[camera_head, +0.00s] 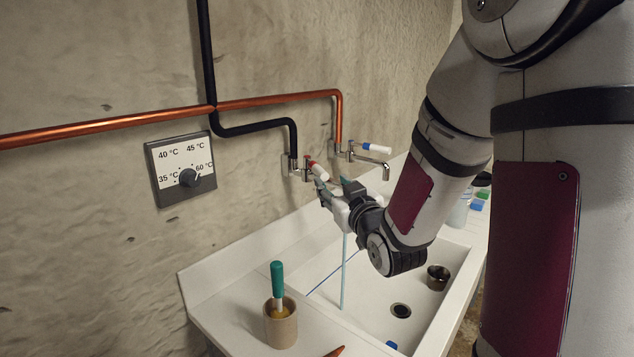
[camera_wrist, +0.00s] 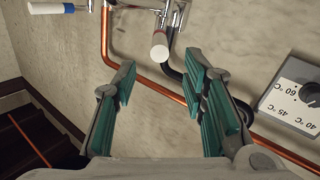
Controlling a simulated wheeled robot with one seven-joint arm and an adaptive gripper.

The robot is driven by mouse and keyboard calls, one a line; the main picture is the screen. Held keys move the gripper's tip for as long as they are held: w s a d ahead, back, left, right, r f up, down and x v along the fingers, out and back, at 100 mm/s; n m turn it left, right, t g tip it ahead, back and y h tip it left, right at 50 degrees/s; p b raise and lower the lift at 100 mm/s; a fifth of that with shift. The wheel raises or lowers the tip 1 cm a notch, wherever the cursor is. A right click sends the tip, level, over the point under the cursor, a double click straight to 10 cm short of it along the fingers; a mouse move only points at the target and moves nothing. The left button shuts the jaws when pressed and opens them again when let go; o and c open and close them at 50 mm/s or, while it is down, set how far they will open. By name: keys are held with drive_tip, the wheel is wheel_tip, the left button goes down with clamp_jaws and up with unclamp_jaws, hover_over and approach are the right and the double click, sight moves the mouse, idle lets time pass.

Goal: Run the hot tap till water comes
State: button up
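The tap with the red-and-white lever (camera_head: 318,171) is on the wall at the end of the black pipe. The tap with the blue-and-white lever (camera_head: 376,148) is to its right, on the copper pipe. My gripper (camera_head: 326,190) is open at the red-marked lever. In the wrist view its pale end (camera_wrist: 159,48) lies ahead between my spread fingers (camera_wrist: 160,65), apparently not gripped. A light blue stream of water (camera_head: 343,275) falls below my gripper into the white sink (camera_head: 440,300). Its outlet is hidden behind my gripper. No water shows at the blue-marked tap's spout (camera_head: 386,172).
A dial plate with temperatures (camera_head: 181,170) is on the wall at left. A brown cup with a green-handled brush (camera_head: 281,325) stands on the sink's near ledge. A dark brown cup (camera_head: 437,278) is by the drain (camera_head: 400,311). The copper pipe (camera_wrist: 155,78) runs close beyond my fingers.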

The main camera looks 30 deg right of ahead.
sight(321, 169)
drive_tip(key=shift+w+d+f+b, duration=0.15)
drive_tip(key=shift+w+b, duration=0.35)
drive_tip(key=shift+b, duration=0.25)
drive_tip(key=w, duration=0.5)
drive_tip(key=w+d+b, duration=0.1)
drive_tip(key=w, duration=0.1)
drive_tip(key=shift+w+d, duration=0.1)
drive_tip(key=shift+w, duration=0.25)
clamp_jaws()
